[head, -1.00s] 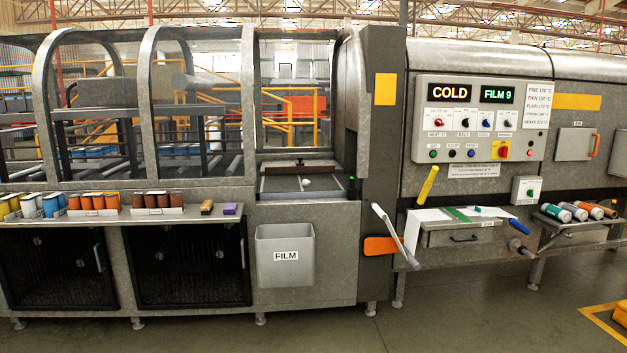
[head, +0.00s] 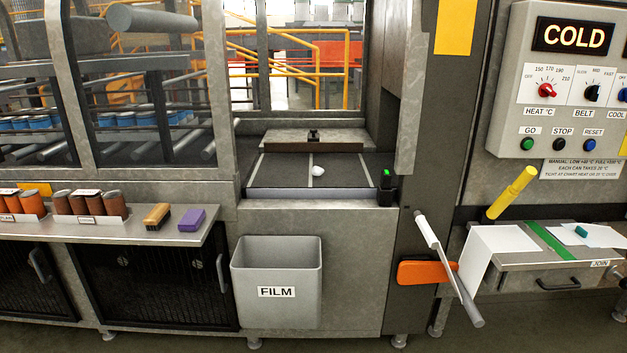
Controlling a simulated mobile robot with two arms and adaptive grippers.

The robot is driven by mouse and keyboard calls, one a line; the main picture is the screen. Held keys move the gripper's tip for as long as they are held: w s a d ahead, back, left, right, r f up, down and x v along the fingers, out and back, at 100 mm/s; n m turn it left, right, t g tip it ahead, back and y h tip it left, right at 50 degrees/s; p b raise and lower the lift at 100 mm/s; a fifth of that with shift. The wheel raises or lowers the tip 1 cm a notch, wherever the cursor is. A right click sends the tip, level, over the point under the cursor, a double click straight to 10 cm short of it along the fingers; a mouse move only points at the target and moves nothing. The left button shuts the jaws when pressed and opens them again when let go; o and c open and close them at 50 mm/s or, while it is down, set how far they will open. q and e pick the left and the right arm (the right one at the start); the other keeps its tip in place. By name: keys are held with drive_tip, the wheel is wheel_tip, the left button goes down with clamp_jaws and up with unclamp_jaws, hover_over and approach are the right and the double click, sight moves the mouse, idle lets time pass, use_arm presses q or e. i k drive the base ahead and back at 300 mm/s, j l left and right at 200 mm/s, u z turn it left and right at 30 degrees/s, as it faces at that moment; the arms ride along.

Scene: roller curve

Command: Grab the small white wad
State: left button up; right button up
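The small white wad (head: 317,171) lies on the dark flat bed (head: 277,172) inside the machine's open bay. It rests close to the thin pale line that runs down the middle of the bed. Neither of my grippers shows in the head view.
A grey bin marked FILM (head: 276,290) hangs below the bay. Left of it a shelf holds a brush (head: 157,216), a purple block (head: 191,220) and several cans. At right, an orange handle (head: 427,272) and a white roller bar (head: 448,270) stick out. A small black post (head: 387,190) stands at the bed's right corner.

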sight(316, 171)
drive_tip(key=i+j, duration=0.1)
drive_tip(key=i, duration=0.5)
drive_tip(key=i+j, duration=0.1)
drive_tip(key=i, duration=0.45)
drive_tip(key=i+j, duration=0.1)
drive_tip(key=i, duration=0.5)
drive_tip(key=z, duration=0.05)
